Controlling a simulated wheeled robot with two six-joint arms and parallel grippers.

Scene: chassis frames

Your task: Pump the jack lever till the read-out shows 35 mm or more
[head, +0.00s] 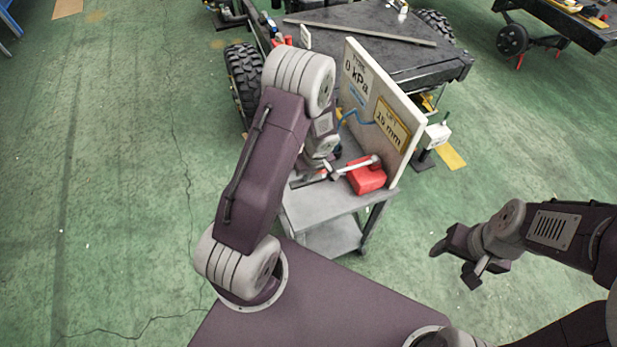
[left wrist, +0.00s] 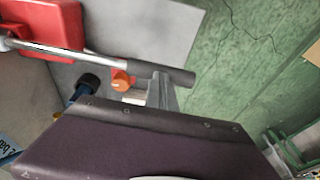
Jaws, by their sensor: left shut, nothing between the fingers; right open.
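The red jack (head: 366,177) sits on a grey cart, and its metal lever (head: 352,169) points left towards my left arm. In the left wrist view the lever (left wrist: 60,50) ends in a dark grip (left wrist: 165,74). My left gripper (left wrist: 161,88) is shut and empty, its fingertips at the underside of the grip in the picture; I cannot tell whether they touch it. In the head view my left arm largely hides this gripper. The read-out (head: 390,126) on the upright board seems to show 19 mm, its first digits hard to read. My right gripper (head: 455,262) is open and empty, away from the cart.
The board (head: 402,103) also shows 0 kPa and stands along the right of the cart (head: 325,205). An orange knob (left wrist: 122,80) and a black knob (left wrist: 88,82) lie close to the lever. A wheeled chassis (head: 380,40) stands behind.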

